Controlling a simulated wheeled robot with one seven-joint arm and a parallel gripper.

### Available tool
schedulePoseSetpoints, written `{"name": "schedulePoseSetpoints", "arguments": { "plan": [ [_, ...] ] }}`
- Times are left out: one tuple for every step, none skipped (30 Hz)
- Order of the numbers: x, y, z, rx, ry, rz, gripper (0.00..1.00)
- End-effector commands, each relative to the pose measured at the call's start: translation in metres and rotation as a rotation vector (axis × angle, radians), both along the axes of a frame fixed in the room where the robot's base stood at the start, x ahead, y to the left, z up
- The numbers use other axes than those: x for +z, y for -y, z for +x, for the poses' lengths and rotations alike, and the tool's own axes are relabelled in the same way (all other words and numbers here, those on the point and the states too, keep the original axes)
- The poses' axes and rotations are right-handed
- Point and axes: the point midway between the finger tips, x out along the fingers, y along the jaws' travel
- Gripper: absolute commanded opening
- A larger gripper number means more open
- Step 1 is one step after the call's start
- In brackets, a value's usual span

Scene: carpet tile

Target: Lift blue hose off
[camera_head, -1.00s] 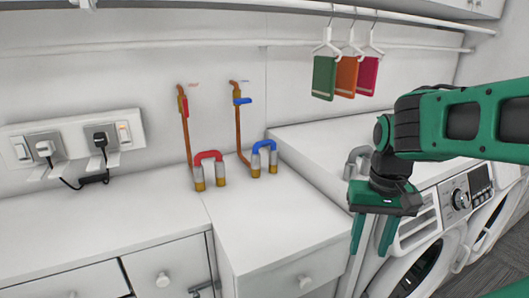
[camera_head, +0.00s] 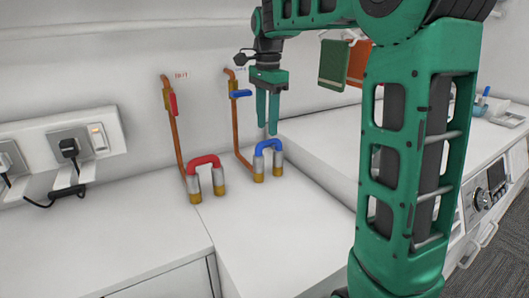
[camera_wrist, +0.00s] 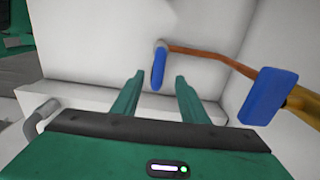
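The blue hose (camera_head: 268,146) is an upside-down U with two grey and brass ends, standing on the white counter next to the copper pipe. In the wrist view the blue hose (camera_wrist: 158,66) shows end-on between and beyond my fingertips. My gripper (camera_head: 268,129) is open, fingers pointing down, just above the hose's arch; it also shows in the wrist view (camera_wrist: 160,76). Its fingers hold nothing. The blue valve handle (camera_head: 241,94) is on the copper pipe to the left; in the wrist view the handle (camera_wrist: 268,97) is at the right.
A red hose (camera_head: 205,160) stands to the left, below a red valve handle (camera_head: 173,104). Power outlets (camera_head: 65,150) with plugs are on the left wall. Green and orange cloths (camera_head: 334,64) hang at the back. The front of the counter is clear.

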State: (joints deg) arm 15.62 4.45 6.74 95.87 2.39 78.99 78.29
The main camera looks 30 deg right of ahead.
Motion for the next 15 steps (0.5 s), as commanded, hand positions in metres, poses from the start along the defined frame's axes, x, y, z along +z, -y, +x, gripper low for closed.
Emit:
{"name": "schedulePoseSetpoints", "arguments": {
  "plan": [
    [-0.009,0.003,-0.002,-0.003,-0.003,0.001,0.4],
    [-0.013,0.004,-0.002,-0.005,-0.003,0.001,0.4],
    [-0.019,0.006,-0.002,-0.007,-0.002,0.001,0.4],
    [-0.022,0.007,-0.002,-0.009,-0.003,0.001,0.4],
    [-0.026,0.008,-0.002,-0.01,-0.002,0.001,0.4],
    [-0.029,0.009,-0.002,-0.011,-0.001,0.001,0.4],
    [-0.031,0.009,-0.003,-0.012,-0.001,0.001,0.4],
    [-0.033,0.01,-0.003,-0.013,-0.002,0.001,0.4],
    [-0.034,0.01,-0.003,-0.013,-0.002,0.001,0.4],
    [-0.036,0.011,-0.003,-0.014,-0.002,0.001,0.4],
    [-0.038,0.011,-0.003,-0.014,-0.001,0.001,0.4],
    [-0.041,0.011,-0.003,-0.014,-0.001,0.001,0.4],
    [-0.044,0.011,-0.003,-0.014,-0.002,0.001,0.4],
    [-0.048,0.01,-0.003,-0.014,-0.003,0.001,0.4],
    [-0.055,0.01,-0.003,-0.014,-0.003,0.001,0.4]
  ]
}}
